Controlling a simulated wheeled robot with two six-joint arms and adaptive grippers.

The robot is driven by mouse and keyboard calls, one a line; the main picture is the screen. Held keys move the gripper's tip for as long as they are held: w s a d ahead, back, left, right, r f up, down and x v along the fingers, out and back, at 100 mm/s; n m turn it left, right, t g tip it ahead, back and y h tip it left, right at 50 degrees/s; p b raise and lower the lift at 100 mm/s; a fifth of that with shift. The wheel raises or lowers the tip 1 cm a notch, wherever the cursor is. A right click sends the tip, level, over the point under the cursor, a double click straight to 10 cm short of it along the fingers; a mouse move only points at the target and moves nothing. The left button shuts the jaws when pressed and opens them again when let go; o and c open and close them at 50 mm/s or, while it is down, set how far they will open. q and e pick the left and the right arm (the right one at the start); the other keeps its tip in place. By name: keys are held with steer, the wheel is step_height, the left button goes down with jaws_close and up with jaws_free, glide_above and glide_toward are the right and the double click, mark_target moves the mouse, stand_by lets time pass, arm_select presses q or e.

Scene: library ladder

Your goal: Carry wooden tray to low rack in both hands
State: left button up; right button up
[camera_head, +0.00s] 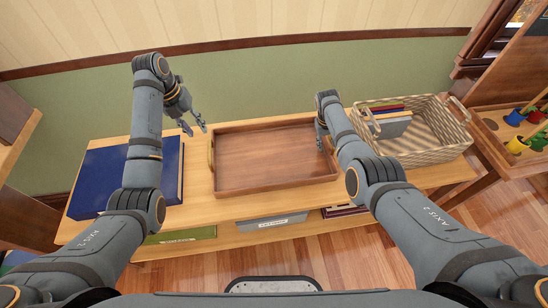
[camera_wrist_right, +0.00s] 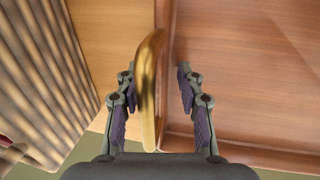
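The wooden tray (camera_head: 270,158) is an empty brown rectangle with raised walls, lying on the light wooden bench top. It has a brass handle at each short end; the left handle (camera_head: 211,154) is clear of any gripper. My left gripper (camera_head: 196,129) is open and empty, above and behind that handle. My right gripper (camera_head: 320,140) is at the right end of the tray, partly hidden by its own arm. In the right wrist view, the brass right handle (camera_wrist_right: 150,90) lies between the open fingers, with a gap beside the finger on the tray side.
A blue flat box (camera_head: 95,180) lies on the bench at left. A wicker basket (camera_head: 430,130) with books stands close to the tray's right. A lower shelf (camera_head: 240,238) holds labelled items. At far right, a wooden stand (camera_head: 490,125) holds small colourful pots.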

step_height(320, 180, up, 12)
steer(key=a, duration=0.2)
steer(key=shift+s+a, duration=0.15)
steer(key=shift+s, duration=0.05)
steer(key=shift+f, duration=0.15)
stand_by(0.4)
